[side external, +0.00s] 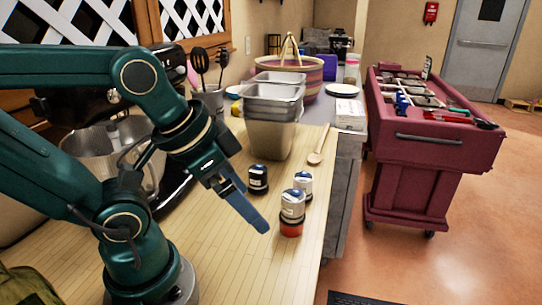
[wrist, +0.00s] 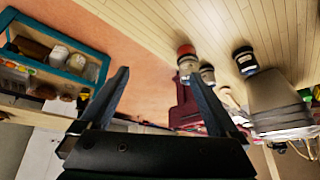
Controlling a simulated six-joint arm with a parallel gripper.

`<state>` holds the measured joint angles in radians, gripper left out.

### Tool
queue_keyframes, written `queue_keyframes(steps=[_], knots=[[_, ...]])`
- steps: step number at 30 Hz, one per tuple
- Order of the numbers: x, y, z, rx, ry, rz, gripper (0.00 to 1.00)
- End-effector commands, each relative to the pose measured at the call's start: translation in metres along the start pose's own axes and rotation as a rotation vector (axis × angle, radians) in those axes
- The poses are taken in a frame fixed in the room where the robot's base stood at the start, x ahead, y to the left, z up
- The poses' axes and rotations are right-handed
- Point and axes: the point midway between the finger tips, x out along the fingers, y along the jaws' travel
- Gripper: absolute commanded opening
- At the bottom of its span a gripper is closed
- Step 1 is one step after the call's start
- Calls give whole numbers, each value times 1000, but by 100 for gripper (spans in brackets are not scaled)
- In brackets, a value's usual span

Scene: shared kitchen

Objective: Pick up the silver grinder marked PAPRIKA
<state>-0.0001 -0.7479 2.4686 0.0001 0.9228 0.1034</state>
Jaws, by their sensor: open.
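Three small grinders stand upright and close together on the wooden counter. One has a silver top and a red base (side external: 291,228); it also shows in the wrist view (wrist: 186,62). A silver one (side external: 303,182) stands just behind it and shows in the wrist view (wrist: 207,74). A dark one with a pale band (side external: 258,180) stands to their left and shows in the wrist view (wrist: 246,62). I cannot read which is marked PAPRIKA. My gripper (side external: 264,229) hangs left of the red-based grinder in the side view. Its blue fingers (wrist: 158,76) are apart and empty.
Stacked metal pans (side external: 272,110) stand behind the grinders, with a wooden spoon (side external: 318,149) to their right. A mixer bowl (side external: 105,160) is at the left. The counter's right edge is close to the grinders. A maroon cart (side external: 425,165) stands beyond a floor gap.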

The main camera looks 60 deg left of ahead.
Motion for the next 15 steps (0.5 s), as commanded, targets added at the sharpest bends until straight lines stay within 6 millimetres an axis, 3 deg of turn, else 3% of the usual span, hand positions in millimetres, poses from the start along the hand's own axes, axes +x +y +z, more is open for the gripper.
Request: queue_keyframes(steps=[8, 15], knots=[[-1, -14, -48, 226, -77, -2, 97], [31, -38, -84, 358, -216, 28, 97]])
